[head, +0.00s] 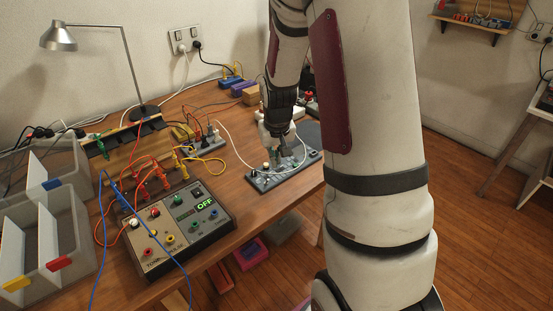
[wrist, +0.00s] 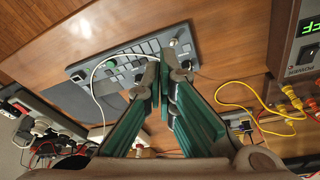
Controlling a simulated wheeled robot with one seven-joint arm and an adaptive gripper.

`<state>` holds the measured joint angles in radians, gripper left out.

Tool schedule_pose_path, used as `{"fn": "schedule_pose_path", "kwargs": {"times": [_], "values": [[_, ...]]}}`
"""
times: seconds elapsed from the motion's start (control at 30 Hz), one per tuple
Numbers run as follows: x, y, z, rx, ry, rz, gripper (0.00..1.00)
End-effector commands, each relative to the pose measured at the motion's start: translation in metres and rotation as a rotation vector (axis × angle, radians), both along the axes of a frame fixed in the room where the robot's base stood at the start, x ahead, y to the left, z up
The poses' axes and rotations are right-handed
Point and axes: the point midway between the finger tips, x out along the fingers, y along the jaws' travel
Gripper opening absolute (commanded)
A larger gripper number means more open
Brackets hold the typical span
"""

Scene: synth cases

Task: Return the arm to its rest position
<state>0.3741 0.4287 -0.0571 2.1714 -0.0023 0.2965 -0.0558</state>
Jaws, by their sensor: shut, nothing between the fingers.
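My arm reaches forward from the right of the head view and bends down over the wooden table. My gripper (head: 278,150) points down at its end, just above a grey board (head: 262,184) with switches and knobs. In the wrist view my gripper (wrist: 166,72) shows two green-sided fingers drawn together at the tips, with nothing held. The board (wrist: 85,72) lies beyond the fingertips there, a white cable looping over it. I cannot tell whether the fingertips touch it. Part of the table behind my arm is hidden in the head view.
A power supply reading OFF (head: 165,245) stands at the front, with red, yellow and blue leads around it. Clear bins (head: 30,255) and a desk lamp (head: 59,37) are at left. A power strip (head: 207,145) lies behind. Open floor (head: 470,240) is at right.

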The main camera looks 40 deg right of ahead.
Motion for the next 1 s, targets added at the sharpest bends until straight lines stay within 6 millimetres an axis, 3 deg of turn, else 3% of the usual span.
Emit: {"fn": "schedule_pose_path", "kwargs": {"times": [0.57,0.67,0.77,1.0], "values": [[0.000,0.002,0.004,-0.001,-0.003,0.003,0.00],[-0.003,0.012,0.021,0.000,-0.011,0.018,0.00],[-0.010,0.030,0.053,0.001,-0.025,0.045,0.00],[-0.053,0.088,0.138,0.006,-0.058,0.131,0.00]]}}
